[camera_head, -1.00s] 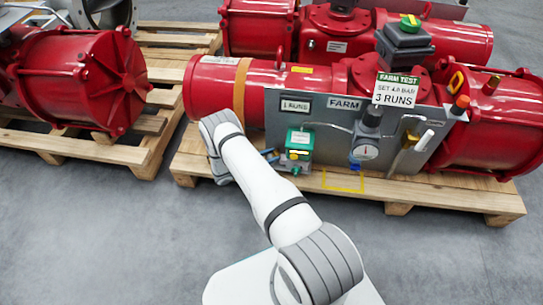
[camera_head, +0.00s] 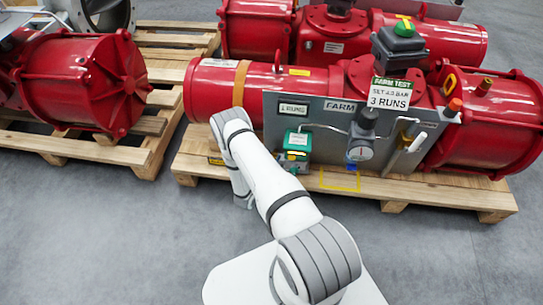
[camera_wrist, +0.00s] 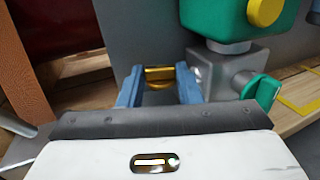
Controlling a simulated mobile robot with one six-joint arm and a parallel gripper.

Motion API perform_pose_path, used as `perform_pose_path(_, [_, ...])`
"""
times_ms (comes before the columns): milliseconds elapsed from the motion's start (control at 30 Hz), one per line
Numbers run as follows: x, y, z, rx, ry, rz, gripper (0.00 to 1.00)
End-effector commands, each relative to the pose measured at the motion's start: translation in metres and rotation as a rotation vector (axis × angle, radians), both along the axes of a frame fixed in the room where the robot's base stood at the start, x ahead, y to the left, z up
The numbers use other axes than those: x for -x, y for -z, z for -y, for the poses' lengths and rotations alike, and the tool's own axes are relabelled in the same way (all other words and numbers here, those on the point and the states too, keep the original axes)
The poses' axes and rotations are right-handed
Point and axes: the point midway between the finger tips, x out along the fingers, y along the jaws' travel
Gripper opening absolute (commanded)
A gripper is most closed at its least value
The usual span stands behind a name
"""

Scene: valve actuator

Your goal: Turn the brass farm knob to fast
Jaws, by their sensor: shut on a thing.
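The brass knob (camera_wrist: 158,74) shows in the wrist view between my two blue fingers, on the left side of a grey metal block. My gripper (camera_wrist: 159,83) is shut on it, one finger on each side. Only part of the brass shows, and I cannot read its setting or any mark for fast. In the head view the knob and my fingertips are not clearly visible near my arm.
A green tap handle (camera_wrist: 267,92) sticks out right of the grey block, close to my right finger. Red actuators (camera_head: 85,80) rest on wooden pallets (camera_head: 450,198). Grey floor is clear in front.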

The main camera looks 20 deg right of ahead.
Motion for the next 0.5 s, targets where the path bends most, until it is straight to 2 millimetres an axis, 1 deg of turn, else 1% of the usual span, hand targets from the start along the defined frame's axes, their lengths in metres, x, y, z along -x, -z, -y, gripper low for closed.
perform_pose_path(33, [0.0071, 0.0014, 0.0036, 0.000, -0.031, -0.011, 0.08])
perform_pose_path(300, [0.0095, 0.0022, 0.0068, -0.001, -0.211, -0.010, 0.08])
perform_pose_path(500, [0.0106, 0.0027, 0.0078, -0.002, -0.291, -0.010, 0.08])
